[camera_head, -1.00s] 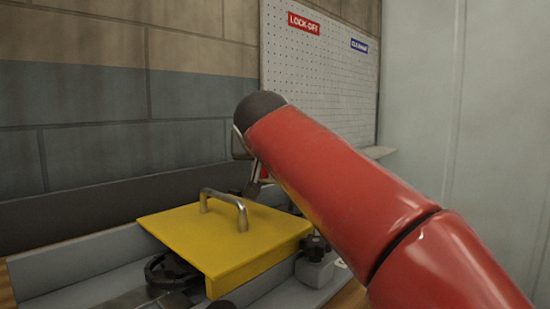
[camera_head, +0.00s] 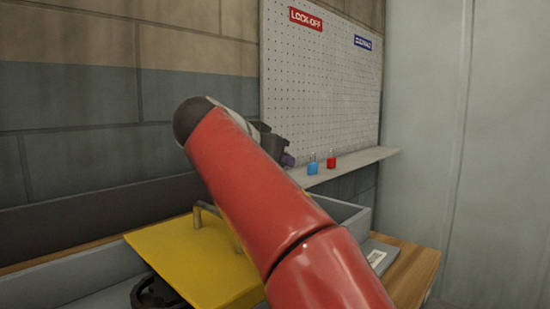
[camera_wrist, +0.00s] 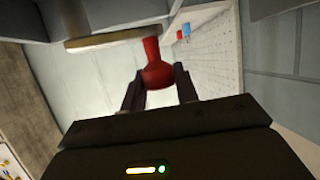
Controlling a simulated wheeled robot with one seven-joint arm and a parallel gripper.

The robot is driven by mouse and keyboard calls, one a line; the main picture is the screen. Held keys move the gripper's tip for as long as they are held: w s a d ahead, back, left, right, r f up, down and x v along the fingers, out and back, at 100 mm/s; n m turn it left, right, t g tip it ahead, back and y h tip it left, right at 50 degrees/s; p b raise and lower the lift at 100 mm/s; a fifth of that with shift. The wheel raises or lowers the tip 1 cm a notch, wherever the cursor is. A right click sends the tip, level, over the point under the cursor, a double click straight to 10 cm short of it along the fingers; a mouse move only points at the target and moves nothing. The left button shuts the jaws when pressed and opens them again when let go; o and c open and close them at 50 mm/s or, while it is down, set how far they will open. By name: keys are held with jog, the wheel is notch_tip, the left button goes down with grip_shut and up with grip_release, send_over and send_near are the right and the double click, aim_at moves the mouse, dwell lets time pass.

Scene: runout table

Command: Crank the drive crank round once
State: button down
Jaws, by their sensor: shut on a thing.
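My gripper (camera_wrist: 158,88) is shut on a red, bulb-shaped handle (camera_wrist: 157,73), which I take for the handle of the drive crank. A narrower red neck rises from it past a pale bar (camera_wrist: 118,40); I cannot tell whether they are joined. In the head view my gripper (camera_head: 282,156) shows dark beyond my red arm, above and to the right of the yellow cover, in front of the pegboard. The handle and the rest of the crank are hidden by my arm there.
A yellow cover (camera_head: 175,252) with a metal handle (camera_head: 197,216) lies left of my arm, beside a black handwheel (camera_head: 150,295). A blue padlock (camera_head: 312,168) and a red padlock (camera_head: 331,161) stand on the wall shelf (camera_head: 350,165). Wooden tabletop (camera_head: 415,272) shows at right.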

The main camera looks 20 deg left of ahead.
jog(key=shift+f, duration=0.1)
dwell(0.3)
jog(key=c, duration=1.1)
grip_release()
jog(key=shift+o, duration=0.2)
jog(key=v, duration=0.7)
jog(key=shift+s+r, duration=0.2)
jog(key=shift+s, duration=0.1)
jog(key=shift+a, duration=0.1)
jog(key=shift+c, duration=0.2)
